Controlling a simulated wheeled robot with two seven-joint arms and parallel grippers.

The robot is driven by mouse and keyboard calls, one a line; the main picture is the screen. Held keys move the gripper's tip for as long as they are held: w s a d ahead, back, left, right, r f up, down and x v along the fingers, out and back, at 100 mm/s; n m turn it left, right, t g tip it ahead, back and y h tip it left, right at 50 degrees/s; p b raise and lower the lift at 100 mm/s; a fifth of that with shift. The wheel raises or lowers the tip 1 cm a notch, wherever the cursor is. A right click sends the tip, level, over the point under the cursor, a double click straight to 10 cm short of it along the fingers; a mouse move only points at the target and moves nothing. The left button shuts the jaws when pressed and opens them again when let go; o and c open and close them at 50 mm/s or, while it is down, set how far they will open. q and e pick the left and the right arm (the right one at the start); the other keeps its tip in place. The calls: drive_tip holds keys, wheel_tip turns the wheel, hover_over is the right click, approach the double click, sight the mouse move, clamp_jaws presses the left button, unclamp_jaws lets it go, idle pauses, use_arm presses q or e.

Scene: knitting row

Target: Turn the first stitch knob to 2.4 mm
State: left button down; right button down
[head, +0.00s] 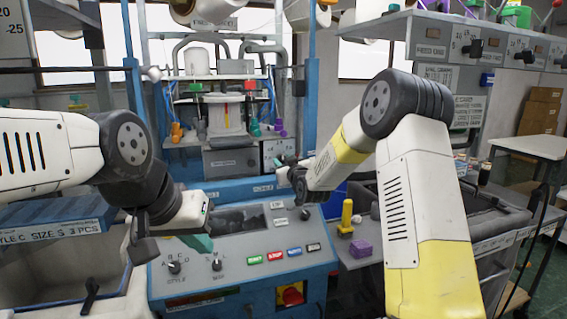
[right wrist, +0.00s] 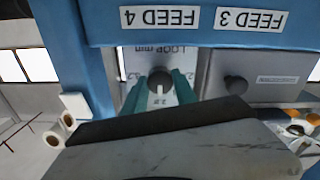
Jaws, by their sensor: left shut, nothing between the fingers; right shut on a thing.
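The stitch knob (right wrist: 158,82) is a dark round knob with a white pointer line. It sits on a pale dial plate (right wrist: 150,58) marked "LOOP mm", seen upside down in the right wrist view. The pointer points down in that view, toward a small number too blurred to read surely. My right gripper (right wrist: 159,90) has its teal fingers on either side of the knob, shut on it. In the head view my right gripper (head: 284,164) reaches the machine front and hides the knob. My left gripper (head: 202,242) is shut and empty above the control panel.
The control panel (head: 240,275) has selector knobs, coloured buttons and a red emergency stop (head: 290,295). A grey box (right wrist: 262,75) is beside the dial, under blue rail labels "FEED 4" and "FEED 3". A yellow-handled tool (head: 346,214) and purple block (head: 361,249) stand on the right.

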drive_tip(key=n, duration=0.3)
drive_tip(key=shift+n, duration=0.4)
drive_tip(key=n, duration=0.4)
drive_tip(key=shift+n, duration=0.3)
drive_tip(key=n, duration=0.3)
drive_tip(key=shift+a, duration=0.1)
drive_tip(key=shift+n, duration=2.1)
drive_tip(key=shift+f, duration=0.1)
drive_tip(key=c, duration=1)
unclamp_jaws()
